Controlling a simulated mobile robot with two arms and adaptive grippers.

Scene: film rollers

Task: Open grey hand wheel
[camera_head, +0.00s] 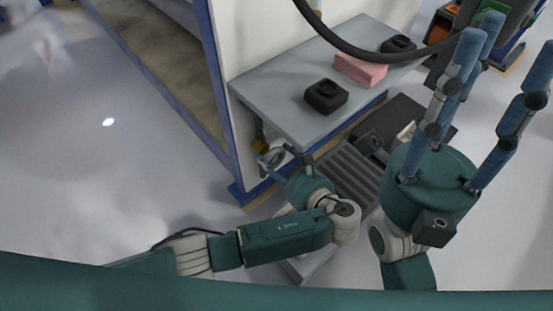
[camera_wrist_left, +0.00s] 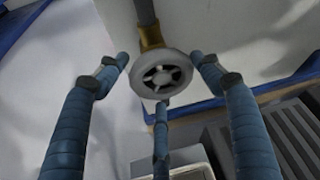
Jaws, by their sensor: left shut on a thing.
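The grey hand wheel (camera_wrist_left: 162,75) is a small spoked wheel on a brass-coloured valve (camera_wrist_left: 151,38) at the end of a grey pipe. In the head view the wheel (camera_head: 274,157) sits low under the grey shelf, partly hidden by my fingers. My left gripper (camera_wrist_left: 161,77) has its three blue-wrapped fingers around the wheel's rim, shut on it; it also shows in the head view (camera_head: 282,159). My right gripper (camera_head: 505,65) is raised at the right, its fingers spread apart and empty, away from the wheel.
The grey shelf (camera_head: 285,95) holds a pink block (camera_head: 360,69) and two black items (camera_head: 326,96). A blue-edged cabinet frame (camera_head: 215,95) stands to the left of the wheel. A dark ribbed unit (camera_head: 350,175) lies below the shelf. The floor at left is clear.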

